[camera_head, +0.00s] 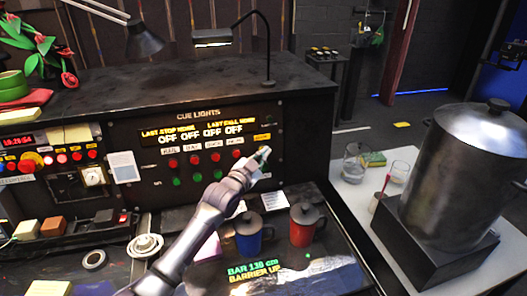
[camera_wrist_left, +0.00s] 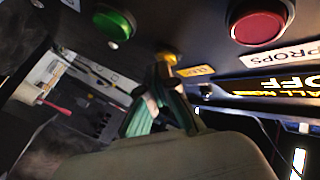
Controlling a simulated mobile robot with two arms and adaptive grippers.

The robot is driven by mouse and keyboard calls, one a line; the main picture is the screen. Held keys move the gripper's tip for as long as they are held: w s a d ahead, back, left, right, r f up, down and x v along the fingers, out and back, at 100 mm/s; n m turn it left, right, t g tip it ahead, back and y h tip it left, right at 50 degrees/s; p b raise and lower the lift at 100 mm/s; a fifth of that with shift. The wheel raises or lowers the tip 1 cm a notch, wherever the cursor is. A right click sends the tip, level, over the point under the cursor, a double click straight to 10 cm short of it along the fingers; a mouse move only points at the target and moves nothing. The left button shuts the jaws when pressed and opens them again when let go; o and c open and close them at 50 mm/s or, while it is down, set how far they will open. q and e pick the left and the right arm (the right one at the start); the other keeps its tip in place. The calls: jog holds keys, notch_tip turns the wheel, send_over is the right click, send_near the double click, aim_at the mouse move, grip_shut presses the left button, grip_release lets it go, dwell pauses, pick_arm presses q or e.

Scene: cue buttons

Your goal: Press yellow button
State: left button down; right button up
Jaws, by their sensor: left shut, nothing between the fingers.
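The cue lights panel (camera_head: 290,165) stands upright at the back of the desk. The yellow button (camera_wrist_left: 167,58) shows in the left wrist view as a small yellow piece beside a yellow label (camera_wrist_left: 197,70). In the head view the same label (camera_head: 262,137) sits at the panel's right, just above my left gripper (camera_head: 263,154); I cannot make out the button there. My left gripper (camera_wrist_left: 163,76) is shut and empty, its tips right at the yellow button and partly covering it. I cannot tell whether they touch. My right gripper is not in view.
A green button (camera_wrist_left: 114,23) and a red button (camera_wrist_left: 258,21) flank the yellow one in the wrist view. A large metal urn (camera_head: 480,160) stands at right.

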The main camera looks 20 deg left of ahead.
pick_arm(q)
jog(key=shift+s+d+r+p, duration=0.1)
jog(key=shift+s+d+p, duration=0.35)
jog(key=shift+s+p, duration=0.3)
jog(key=shift+w, duration=0.1)
jog(key=s+d+p, duration=0.1)
jog(key=s+p, duration=0.1)
jog(key=s+d+p, duration=0.1)
jog(key=s+p, duration=0.1)
jog(key=shift+d+r, duration=0.35)
jog(key=shift+r, duration=0.05)
jog(key=shift+s+f, duration=0.1)
dwell(0.4)
